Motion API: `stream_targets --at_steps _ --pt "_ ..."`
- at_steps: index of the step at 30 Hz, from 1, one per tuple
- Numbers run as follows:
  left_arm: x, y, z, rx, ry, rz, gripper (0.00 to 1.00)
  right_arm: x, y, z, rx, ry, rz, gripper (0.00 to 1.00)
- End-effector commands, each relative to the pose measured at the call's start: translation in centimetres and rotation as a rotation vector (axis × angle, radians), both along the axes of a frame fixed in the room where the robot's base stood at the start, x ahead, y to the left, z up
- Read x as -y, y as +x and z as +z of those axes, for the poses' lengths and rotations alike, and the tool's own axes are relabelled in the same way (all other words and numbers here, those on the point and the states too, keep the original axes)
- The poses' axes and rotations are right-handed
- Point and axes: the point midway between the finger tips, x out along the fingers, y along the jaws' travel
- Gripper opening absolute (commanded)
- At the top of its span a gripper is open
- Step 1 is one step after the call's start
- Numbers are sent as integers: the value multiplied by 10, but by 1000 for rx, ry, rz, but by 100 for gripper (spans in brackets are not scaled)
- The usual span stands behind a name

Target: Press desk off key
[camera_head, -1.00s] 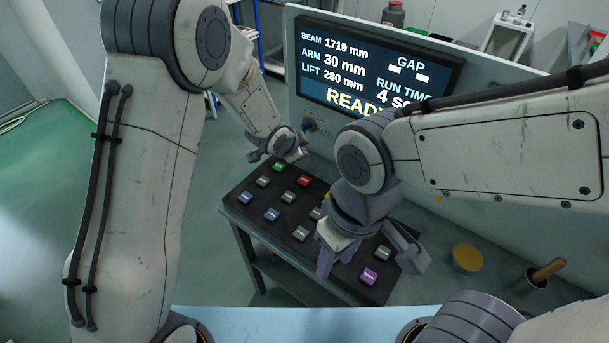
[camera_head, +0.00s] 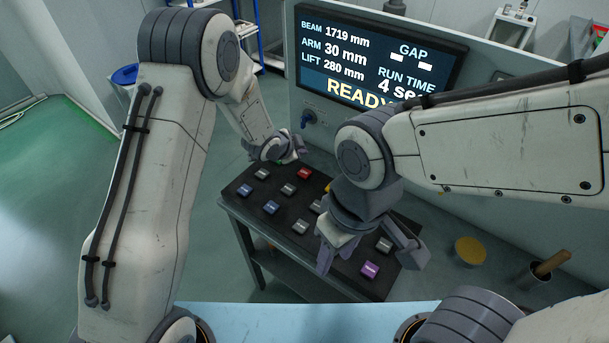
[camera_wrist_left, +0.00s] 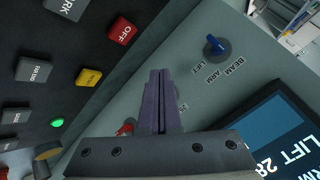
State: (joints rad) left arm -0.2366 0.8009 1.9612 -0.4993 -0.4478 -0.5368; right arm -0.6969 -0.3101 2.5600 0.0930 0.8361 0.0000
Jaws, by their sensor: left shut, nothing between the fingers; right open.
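The red OFF key (camera_head: 304,174) sits near the far edge of the black key desk (camera_head: 232,203). In the left wrist view, the OFF key (camera_wrist_left: 122,30) is readable at upper left and looks unpressed. My left gripper (camera_head: 292,152) is shut and empty, beyond the desk's far edge in the head view. In the left wrist view its fingertips (camera_wrist_left: 160,73) point past the desk's edge, to the right of the OFF key and apart from it in the picture. My right gripper (camera_head: 368,252) is open over the desk's near right part, hiding some keys.
A yellow key (camera_wrist_left: 88,77) is beside the OFF key. Grey and blue keys (camera_head: 271,207) and a purple key (camera_head: 370,269) share the desk. A panel with a screen (camera_head: 330,60) and a blue selector knob (camera_head: 307,119) stands behind. A yellow disc (camera_head: 469,250) is at right.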

Motion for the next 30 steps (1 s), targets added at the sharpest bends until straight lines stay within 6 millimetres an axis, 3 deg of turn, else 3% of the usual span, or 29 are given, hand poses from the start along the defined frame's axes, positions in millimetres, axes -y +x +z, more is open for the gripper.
stream_targets --at_steps 3,12,30 --pt "0 0 -24 -2 0 1 0 0 0 -19 0 0 1 45" --pt "0 0 -61 0 -1 2 0 0 0 -51 0 0 1 45" --pt "0 0 -65 0 -1 1 0 0 0 -53 0 0 0 45"
